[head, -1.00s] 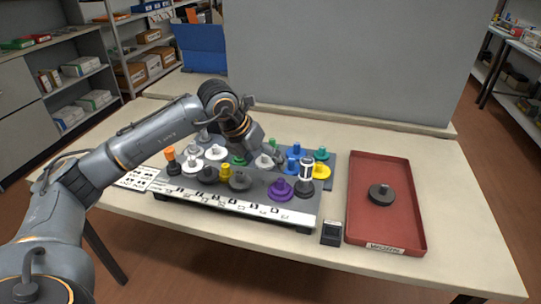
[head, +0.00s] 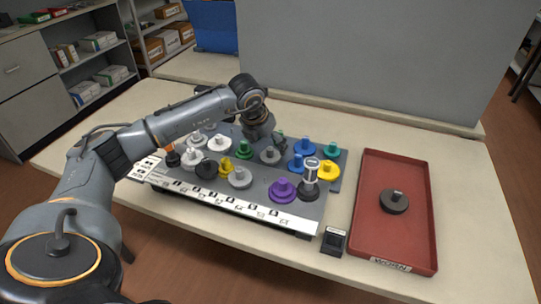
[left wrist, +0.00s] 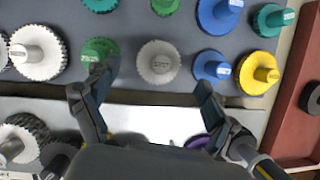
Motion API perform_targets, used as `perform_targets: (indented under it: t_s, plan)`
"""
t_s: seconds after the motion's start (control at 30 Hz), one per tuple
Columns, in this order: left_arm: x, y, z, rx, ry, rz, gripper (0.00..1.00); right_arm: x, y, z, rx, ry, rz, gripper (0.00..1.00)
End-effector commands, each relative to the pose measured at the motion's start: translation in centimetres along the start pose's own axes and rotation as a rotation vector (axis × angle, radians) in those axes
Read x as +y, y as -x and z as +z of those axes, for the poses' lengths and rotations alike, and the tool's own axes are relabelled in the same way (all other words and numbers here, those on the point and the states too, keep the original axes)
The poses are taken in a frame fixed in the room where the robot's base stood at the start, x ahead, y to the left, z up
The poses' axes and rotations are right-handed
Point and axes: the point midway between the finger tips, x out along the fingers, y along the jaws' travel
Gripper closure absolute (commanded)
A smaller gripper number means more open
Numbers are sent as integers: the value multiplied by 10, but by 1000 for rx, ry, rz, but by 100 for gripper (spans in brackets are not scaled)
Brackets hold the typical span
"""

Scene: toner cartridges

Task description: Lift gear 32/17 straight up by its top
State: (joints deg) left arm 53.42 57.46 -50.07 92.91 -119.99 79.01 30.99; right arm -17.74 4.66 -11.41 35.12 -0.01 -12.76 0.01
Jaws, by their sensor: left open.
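Toothed gears with upright hubs stand on a dark grey stepped board (head: 262,184). Their hub labels are too small to read, so I cannot tell which is gear 32/17. My left gripper (head: 279,139) is above the back part of the board, open and empty. In the left wrist view its two fingers (left wrist: 157,80) are spread, with a light grey gear (left wrist: 158,62) in line with the gap between them; the same gear shows in the head view (head: 270,156). A green gear (left wrist: 99,50) is by the left finger, and a blue one (left wrist: 212,66) by the right finger.
A yellow gear (head: 327,169) and a purple gear (head: 283,189) stand close by on the board. A red tray (head: 395,241) at the right holds one dark gear (head: 394,201). A small black device (head: 333,241) stands between board and tray. A grey panel rises behind.

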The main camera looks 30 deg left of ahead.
Motion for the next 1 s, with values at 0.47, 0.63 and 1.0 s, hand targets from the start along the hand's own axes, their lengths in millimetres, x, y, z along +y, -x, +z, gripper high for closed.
perform_targets:
  t_s: [0.47, 0.63, 1.0]
  plan:
    - [-1, -52, -1, 1, -1, -1, 14, 2, 11, -18, 28, 1, 2, 48]
    - [-1, -52, -1, 1, -1, -1, 14, 1, 11, -12, 18, 2, 1, 48]
    - [-1, -51, -1, 1, 0, -1, 73, -1, 11, -10, 15, 1, -1, 48]
